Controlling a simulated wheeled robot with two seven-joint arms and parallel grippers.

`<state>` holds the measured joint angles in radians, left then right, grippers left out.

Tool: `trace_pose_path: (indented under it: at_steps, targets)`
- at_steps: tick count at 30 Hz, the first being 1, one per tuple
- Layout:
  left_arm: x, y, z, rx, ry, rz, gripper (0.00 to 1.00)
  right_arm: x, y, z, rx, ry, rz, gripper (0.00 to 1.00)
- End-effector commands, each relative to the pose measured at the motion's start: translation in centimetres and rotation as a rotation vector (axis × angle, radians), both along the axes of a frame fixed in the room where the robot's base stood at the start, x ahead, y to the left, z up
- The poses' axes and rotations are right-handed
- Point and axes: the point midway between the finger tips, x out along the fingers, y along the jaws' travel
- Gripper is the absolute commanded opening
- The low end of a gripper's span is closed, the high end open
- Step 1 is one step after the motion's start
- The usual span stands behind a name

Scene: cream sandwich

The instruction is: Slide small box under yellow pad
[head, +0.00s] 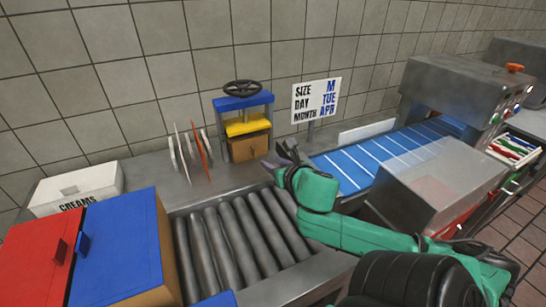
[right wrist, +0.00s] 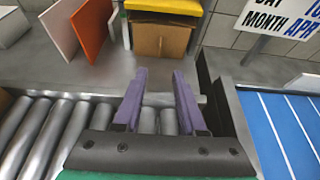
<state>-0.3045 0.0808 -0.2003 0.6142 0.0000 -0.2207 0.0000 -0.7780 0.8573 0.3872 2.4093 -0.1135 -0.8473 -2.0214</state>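The small brown box (head: 249,147) stands in the press frame, directly beneath the yellow pad (head: 247,125). The box also shows upright in the right wrist view (right wrist: 160,38), with the yellow pad (right wrist: 163,6) just over it. I cannot tell whether the pad touches the box. My right gripper (head: 284,155) is to the right of and nearer than the press. In the right wrist view its purple fingers (right wrist: 160,72) are apart and empty, pointing toward the box with a gap between. My left gripper is not in view.
The press has a blue top (head: 243,102) and black handwheel (head: 242,88). Upright white and orange boards (head: 201,143) stand left of it. Metal rollers (head: 225,240) lie in front, a blue conveyor (head: 350,165) to the right, and a date sign (head: 316,99) behind. Blue and red boxes occupy the left.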

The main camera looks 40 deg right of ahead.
Motion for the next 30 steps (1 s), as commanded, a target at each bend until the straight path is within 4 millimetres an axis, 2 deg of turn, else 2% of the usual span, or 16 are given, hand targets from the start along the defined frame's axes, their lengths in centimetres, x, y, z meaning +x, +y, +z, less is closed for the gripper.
trace_pose_path:
  at_steps: [5,8,24,30]
  targets:
    - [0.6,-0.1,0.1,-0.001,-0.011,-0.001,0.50,0.2,-0.1,-0.1,0.000,0.000,0.000,0.40]
    - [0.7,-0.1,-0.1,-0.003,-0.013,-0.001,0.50,1.1,-0.3,-0.5,0.000,-0.002,0.002,0.40]
    - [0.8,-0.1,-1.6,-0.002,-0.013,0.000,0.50,10.0,-3.5,-4.3,0.001,-0.003,-0.003,0.40]
    - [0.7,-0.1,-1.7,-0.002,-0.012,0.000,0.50,12.3,-4.3,-5.3,0.002,-0.002,-0.002,0.40]
